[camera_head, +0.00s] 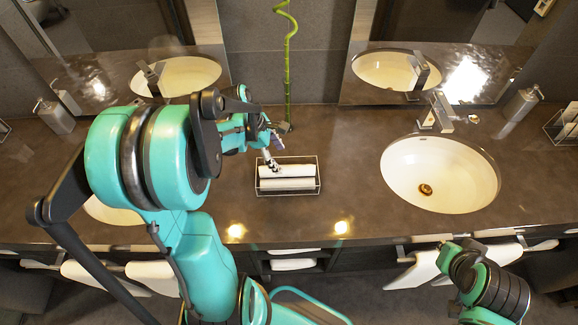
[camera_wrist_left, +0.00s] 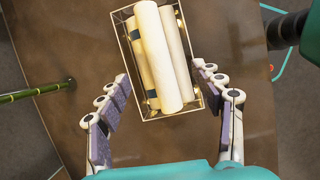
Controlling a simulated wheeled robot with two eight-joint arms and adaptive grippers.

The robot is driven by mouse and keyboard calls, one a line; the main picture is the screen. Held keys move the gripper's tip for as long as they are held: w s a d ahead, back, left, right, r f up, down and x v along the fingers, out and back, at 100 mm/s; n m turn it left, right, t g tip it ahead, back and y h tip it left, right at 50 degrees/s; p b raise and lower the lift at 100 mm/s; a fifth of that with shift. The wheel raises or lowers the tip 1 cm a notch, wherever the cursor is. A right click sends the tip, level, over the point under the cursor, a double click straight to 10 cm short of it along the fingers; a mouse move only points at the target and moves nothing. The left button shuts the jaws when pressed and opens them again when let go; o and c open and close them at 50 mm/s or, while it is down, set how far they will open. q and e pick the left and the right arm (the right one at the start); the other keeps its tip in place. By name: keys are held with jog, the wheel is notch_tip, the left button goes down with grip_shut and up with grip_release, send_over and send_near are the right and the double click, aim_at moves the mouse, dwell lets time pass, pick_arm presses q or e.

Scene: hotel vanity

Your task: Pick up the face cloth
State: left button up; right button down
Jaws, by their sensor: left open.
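White rolled face cloths (camera_head: 286,171) lie side by side in a wire basket (camera_head: 288,192) on the counter. In the left wrist view the rolled cloths (camera_wrist_left: 160,58) fill the basket (camera_wrist_left: 134,32), and dark bands show on one roll. My left gripper (camera_head: 274,151) is over the back edge of the basket in the head view.
A green bamboo stem (camera_head: 288,75) stands behind the basket. A sink (camera_head: 440,165) with a faucet (camera_head: 440,112) lies to the right, and a soap dispenser (camera_head: 522,103) is farther right. Mirrors line the back wall. Towels (camera_head: 425,268) hang at the counter's front. Counter beside the basket is clear.

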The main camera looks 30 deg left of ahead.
aim_at(285, 168)
pick_arm(q)
jog(key=shift+a+f+n, duration=0.25)
jog(key=shift+a+n, duration=0.05)
jog(key=shift+n, duration=0.1)
jog(key=b+x, duration=0.2)
jog(key=x, duration=0.5)
jog(key=shift+d+f, duration=0.15)
jog(key=shift+f, duration=0.15)
jog(key=c, duration=1.1)
